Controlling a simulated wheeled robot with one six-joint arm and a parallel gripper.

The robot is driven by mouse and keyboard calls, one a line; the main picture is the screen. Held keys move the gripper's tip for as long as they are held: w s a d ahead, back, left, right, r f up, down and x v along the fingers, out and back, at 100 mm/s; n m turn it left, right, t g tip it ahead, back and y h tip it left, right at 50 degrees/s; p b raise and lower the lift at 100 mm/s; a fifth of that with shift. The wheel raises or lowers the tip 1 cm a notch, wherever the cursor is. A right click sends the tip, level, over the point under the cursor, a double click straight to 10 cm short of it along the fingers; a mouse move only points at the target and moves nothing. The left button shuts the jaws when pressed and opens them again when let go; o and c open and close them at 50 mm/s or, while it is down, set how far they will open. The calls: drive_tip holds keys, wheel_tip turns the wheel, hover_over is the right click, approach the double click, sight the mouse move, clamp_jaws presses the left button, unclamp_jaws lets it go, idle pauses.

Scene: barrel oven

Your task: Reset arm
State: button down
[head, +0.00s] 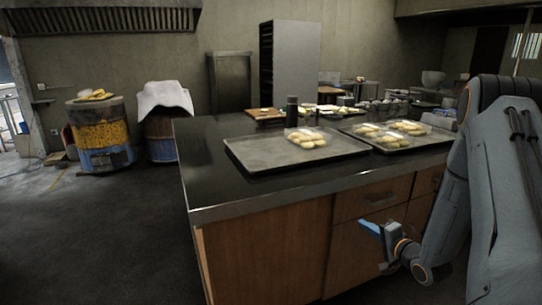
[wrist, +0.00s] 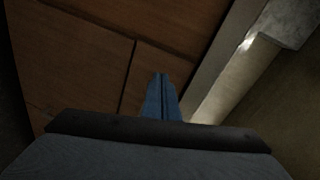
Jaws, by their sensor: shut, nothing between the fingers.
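My gripper (head: 370,229) is low at the right in the head view, in front of the wooden drawer fronts of the counter. Its blue fingers are together and hold nothing. In the wrist view the shut fingers (wrist: 161,80) point toward brown wooden panels (wrist: 80,70). I cannot tell whether the fingertips touch the wood. My arm (head: 500,170) comes down along the right edge of the head view.
The dark-topped counter (head: 215,165) carries two trays, a near one (head: 260,155) and a far one (head: 440,140), with pale dough pieces. A yellow-blue barrel (head: 100,135) and a cloth-covered barrel (head: 160,135) stand back left. The floor (head: 90,240) at left is clear.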

drive_tip(key=s+a+r+n+g+h+p, duration=0.1)
drive_tip(key=s+a+r+n+g, duration=0.3)
drive_tip(key=s, duration=0.7)
drive_tip(key=s+a+r+n+g+h+p, duration=0.2)
drive_tip(key=s+a+r+g, duration=0.4)
drive_tip(key=s, duration=0.6)
drive_tip(key=s+a+r+n+g+h+p, duration=0.1)
drive_tip(key=s+a+r+n+g+p, duration=0.2)
drive_tip(key=s, duration=0.9)
drive_tip(key=a+r+n+g, duration=0.2)
drive_tip(key=a+r, duration=0.1)
drive_tip(key=r, duration=0.1)
drive_tip(key=shift+n+h, duration=0.3)
drive_tip(key=shift+n, duration=0.1)
drive_tip(key=shift+a, duration=0.1)
